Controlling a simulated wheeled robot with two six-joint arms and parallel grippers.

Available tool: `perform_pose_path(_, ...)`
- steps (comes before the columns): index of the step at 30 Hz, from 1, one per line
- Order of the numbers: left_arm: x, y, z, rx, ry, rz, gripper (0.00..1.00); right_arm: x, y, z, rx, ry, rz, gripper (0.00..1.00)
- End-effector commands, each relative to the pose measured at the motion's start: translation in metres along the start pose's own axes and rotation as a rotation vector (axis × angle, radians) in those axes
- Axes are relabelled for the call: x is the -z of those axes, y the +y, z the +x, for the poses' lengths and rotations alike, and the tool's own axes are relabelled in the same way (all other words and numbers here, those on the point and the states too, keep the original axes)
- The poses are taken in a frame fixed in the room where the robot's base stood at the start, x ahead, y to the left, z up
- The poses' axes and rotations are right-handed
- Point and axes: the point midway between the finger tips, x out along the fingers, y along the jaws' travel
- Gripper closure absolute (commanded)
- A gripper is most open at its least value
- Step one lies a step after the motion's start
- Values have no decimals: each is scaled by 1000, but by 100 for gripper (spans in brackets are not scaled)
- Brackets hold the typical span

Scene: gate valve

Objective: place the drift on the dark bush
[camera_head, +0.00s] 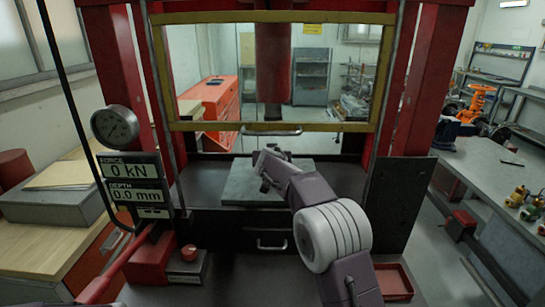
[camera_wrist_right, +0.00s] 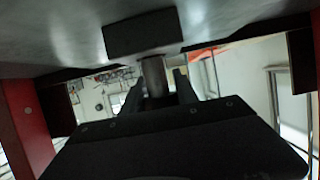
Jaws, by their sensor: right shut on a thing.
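My right gripper (camera_head: 266,166) reaches over the grey plate (camera_head: 236,190) on the press bed, under the red ram (camera_head: 273,60). In the right wrist view, which looks upside down, my right gripper (camera_wrist_right: 155,88) is shut on the drift (camera_wrist_right: 154,76), a short grey metal cylinder. A dark block-like shape (camera_wrist_right: 145,36), perhaps the dark bush, shows against the grey surface at the drift's end. I cannot tell whether they touch. In the head view my gripper hides the drift. My left gripper is not in view.
Red press columns (camera_head: 428,90) and a yellow guard frame (camera_head: 270,127) surround the bed. A gauge (camera_head: 115,126) and a display reading 0 kN and 0.0 mm (camera_head: 134,180) are at left. A grey workbench (camera_head: 480,165) with an orange valve (camera_head: 477,100) stands at right.

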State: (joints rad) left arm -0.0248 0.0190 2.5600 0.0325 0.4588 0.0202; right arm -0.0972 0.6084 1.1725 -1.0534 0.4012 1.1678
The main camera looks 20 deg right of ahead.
Motion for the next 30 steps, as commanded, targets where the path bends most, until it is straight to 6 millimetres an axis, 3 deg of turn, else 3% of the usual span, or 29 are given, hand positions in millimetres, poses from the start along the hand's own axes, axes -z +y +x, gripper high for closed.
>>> perform_pose_path(3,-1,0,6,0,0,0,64,-3,0,1,0,2,0,100)
perform_pose_path(4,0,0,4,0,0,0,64,-2,0,1,0,0,-1,56)
perform_pose_path(6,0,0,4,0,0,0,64,-2,0,1,0,0,-1,43)
perform_pose_path(17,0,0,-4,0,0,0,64,4,0,-2,0,0,0,43)
perform_pose_path(18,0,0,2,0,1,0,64,0,0,-4,0,1,0,43)
perform_pose_path(30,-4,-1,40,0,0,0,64,-2,0,-91,1,2,1,43)
